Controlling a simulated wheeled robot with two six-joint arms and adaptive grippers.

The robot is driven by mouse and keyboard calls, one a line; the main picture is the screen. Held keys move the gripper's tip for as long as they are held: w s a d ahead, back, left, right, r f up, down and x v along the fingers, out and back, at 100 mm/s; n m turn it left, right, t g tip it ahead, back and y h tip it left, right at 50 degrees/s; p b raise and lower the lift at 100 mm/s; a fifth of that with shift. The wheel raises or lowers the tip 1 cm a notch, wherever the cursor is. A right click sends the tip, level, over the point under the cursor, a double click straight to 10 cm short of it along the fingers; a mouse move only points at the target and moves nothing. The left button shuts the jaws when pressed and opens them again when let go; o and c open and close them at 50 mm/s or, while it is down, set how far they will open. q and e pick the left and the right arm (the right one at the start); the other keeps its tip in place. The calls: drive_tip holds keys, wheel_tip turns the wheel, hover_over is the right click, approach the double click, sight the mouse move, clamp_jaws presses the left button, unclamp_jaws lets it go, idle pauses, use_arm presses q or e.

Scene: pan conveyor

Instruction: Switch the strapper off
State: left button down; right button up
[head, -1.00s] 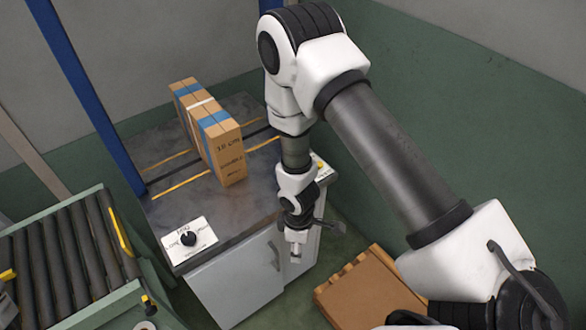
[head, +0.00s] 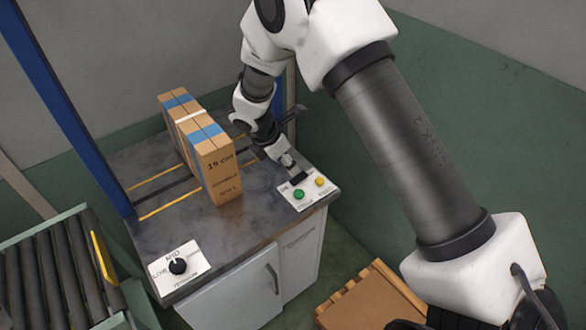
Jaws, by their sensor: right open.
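The strapper (head: 205,236) is a grey-topped cabinet with dark slots and yellow lines. A white panel (head: 309,197) at its right front corner carries a small black switch (head: 298,178), a green button (head: 299,194) and a yellow button (head: 320,181). My right gripper (head: 290,165) is open and points down just behind the black switch, over the panel's far edge. I cannot tell whether it touches the switch, and the switch's position is unclear. My left gripper is not in view.
A brown carton (head: 222,172) with blue bands and a white strap stands on the strapper, left of my arm. A dial panel (head: 177,268) has its black knob towards MID. A blue post (head: 68,108) and roller conveyor (head: 45,275) are left; a wooden pallet (head: 365,300) is lower right.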

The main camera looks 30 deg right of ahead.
sight(296, 179)
drive_tip(key=x, duration=0.7)
drive_tip(key=shift+s+f, duration=0.15)
drive_tip(key=shift+f, duration=0.1)
drive_tip(key=shift+s+r, duration=0.1)
clamp_jaws()
